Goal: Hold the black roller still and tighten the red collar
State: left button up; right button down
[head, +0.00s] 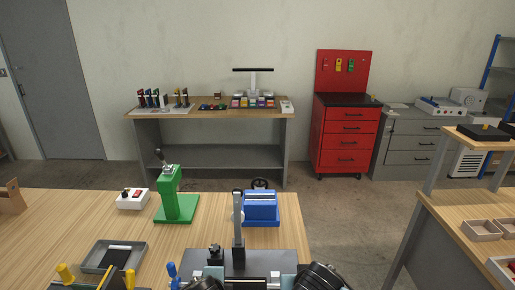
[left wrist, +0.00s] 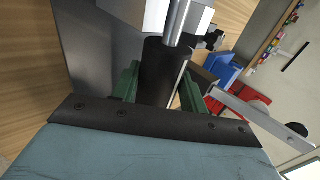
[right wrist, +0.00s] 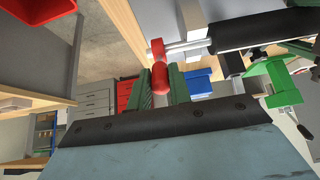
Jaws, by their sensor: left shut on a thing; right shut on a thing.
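In the left wrist view the black roller (left wrist: 157,72) lies between the green fingers of my left gripper (left wrist: 158,88), which is shut on it. A bright metal shaft (left wrist: 178,22) runs on from the roller's end. In the right wrist view the red collar (right wrist: 157,47) sits at the end of the metal shaft. A rounded red part (right wrist: 161,76) extends from it between the green fingers of my right gripper (right wrist: 162,88), which is shut on that part. The black roller also shows in the right wrist view (right wrist: 250,30). In the head view my arms hide roller and collar.
On the wooden bench (head: 60,215) stand a green press (head: 172,200), a blue device (head: 261,208), a white switch box (head: 132,199) and a grey tray (head: 92,258). A second bench with small boxes (head: 481,230) is at the right. The bench's left middle is clear.

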jog(key=shift+s+f, duration=0.2)
jog(key=shift+f, duration=0.05)
jog(key=shift+s+f+t, duration=0.45)
jog(key=shift+s+t, duration=0.1)
jog(key=shift+t, duration=0.05)
jog(key=shift+s+f+t, duration=0.5)
jog(key=shift+f+t, duration=0.05)
jog(key=shift+t, duration=0.15)
jog(key=shift+s+f+t, duration=0.35)
jog(key=shift+f+t, duration=0.2)
jog(key=shift+t, duration=0.15)
